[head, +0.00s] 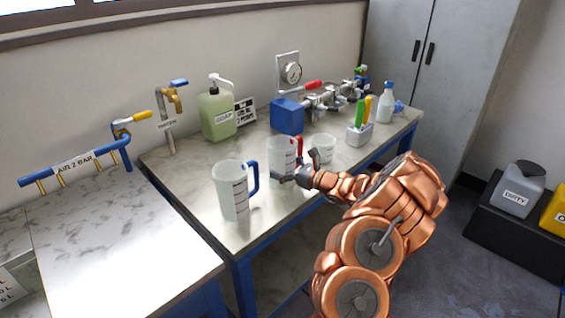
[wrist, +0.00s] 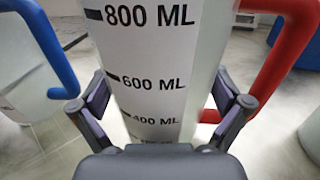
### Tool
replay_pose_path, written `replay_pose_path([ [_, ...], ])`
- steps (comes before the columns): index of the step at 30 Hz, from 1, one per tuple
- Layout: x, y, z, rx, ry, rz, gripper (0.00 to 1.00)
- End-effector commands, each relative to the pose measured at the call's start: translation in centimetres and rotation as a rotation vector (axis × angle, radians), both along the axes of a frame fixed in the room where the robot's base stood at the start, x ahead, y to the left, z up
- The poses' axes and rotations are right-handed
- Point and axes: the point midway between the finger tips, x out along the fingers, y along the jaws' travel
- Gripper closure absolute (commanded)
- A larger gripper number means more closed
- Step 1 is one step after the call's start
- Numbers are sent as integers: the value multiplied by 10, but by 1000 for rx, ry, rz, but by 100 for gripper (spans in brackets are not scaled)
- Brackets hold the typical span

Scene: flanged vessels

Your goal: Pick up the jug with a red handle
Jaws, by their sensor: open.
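The jug with a red handle (head: 281,158) stands upright on the bench, its graduated white side facing my gripper. In the wrist view this jug (wrist: 150,65) fills the middle, with its red handle (wrist: 285,60) on the right. My gripper (head: 290,178) is open at the jug's near side. In the wrist view the fingers of my gripper (wrist: 163,100) lie on either side of the jug's body; I cannot tell whether they touch it. A jug with a blue handle (head: 231,190) stands to the left, and its blue handle (wrist: 42,45) shows at left in the wrist view.
A smaller white cup (head: 323,148) stands close on the right. Behind are a green soap bottle (head: 217,115), a blue box (head: 287,116) with pipework and a caddy (head: 359,134) with coloured handles. The bench's front left (head: 245,232) is clear.

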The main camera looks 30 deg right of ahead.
Motion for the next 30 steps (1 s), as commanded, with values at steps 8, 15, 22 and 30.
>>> replay_pose_path([
  [8, 0, 0, 0, 0, 0, 0, 19],
  [15, 0, -1, 0, 0, 1, -1, 44],
  [22, 0, -1, 0, 0, 1, -1, 45],
  [30, 0, -1, 11, -1, 0, -2, 45],
])
